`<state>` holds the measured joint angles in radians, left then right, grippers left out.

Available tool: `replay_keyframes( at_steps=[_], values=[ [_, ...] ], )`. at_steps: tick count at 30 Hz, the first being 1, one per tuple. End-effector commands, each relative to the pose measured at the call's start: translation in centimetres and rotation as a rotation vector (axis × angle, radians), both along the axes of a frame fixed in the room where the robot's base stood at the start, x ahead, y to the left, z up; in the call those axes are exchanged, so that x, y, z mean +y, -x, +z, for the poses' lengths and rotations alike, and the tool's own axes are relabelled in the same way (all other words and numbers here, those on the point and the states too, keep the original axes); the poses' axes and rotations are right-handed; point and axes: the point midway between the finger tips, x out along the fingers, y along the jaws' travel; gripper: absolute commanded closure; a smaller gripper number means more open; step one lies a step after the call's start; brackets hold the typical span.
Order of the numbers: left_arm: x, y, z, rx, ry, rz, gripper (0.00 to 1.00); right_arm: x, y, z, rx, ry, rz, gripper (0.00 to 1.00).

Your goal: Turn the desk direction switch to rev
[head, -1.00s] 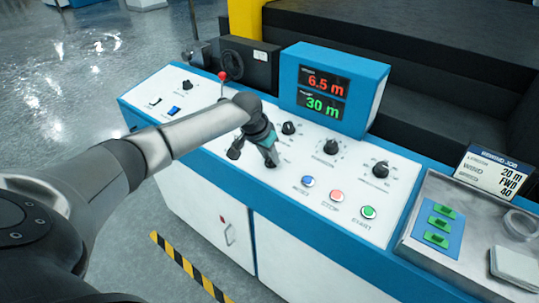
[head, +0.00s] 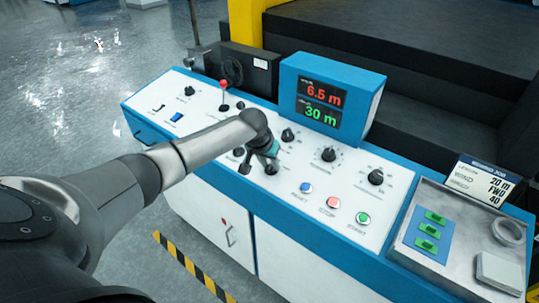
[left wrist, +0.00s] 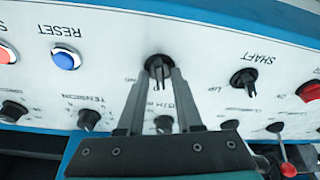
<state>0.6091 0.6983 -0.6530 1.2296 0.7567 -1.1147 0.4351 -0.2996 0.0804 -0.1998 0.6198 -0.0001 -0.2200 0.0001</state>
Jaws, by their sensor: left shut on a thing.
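My left gripper (head: 271,164) reaches down to a small black rotary switch (head: 270,170) on the white sloped desk panel, left of the blue RESET button. In the left wrist view its two grey fingers (left wrist: 160,72) stand on either side of this black switch (left wrist: 159,64), shut on it. The lettering by the switch is mostly hidden by the fingers, so I cannot read its setting. A similar black SHAFT switch (left wrist: 243,80) is beside it, apart from the gripper. My right gripper is in neither view.
Several black dials, including one marked TENSION (left wrist: 89,118), lie behind the switch. A red-knobbed lever (head: 224,88) stands to its left. The blue display box (head: 362,95) reads 6.5 m and 30 m. The job card (head: 487,183) shows FWD. A metal tray (head: 400,245) is at right.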

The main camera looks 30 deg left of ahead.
Motion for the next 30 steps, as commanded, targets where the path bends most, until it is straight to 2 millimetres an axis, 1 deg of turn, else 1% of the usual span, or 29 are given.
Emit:
replay_keyframes(
  at_steps=[1,3,6,12,21,30],
  values=[
    [-0.2,0.1,0.5,0.005,0.012,0.042,1.0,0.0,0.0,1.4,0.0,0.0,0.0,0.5],
    [-0.2,0.1,0.5,0.006,0.022,0.103,1.0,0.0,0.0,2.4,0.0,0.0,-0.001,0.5],
    [-0.3,0.1,0.4,0.007,0.038,0.189,1.0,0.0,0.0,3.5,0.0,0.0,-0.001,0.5],
    [-0.2,0.0,0.3,0.008,0.063,0.341,1.0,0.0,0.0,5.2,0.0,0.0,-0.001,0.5],
    [-0.3,0.0,0.1,0.009,0.088,0.491,1.0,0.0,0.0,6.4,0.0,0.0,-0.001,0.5],
    [-0.2,-0.1,0.0,0.008,0.096,0.543,1.0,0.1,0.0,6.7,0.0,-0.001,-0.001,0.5]
  ],
)
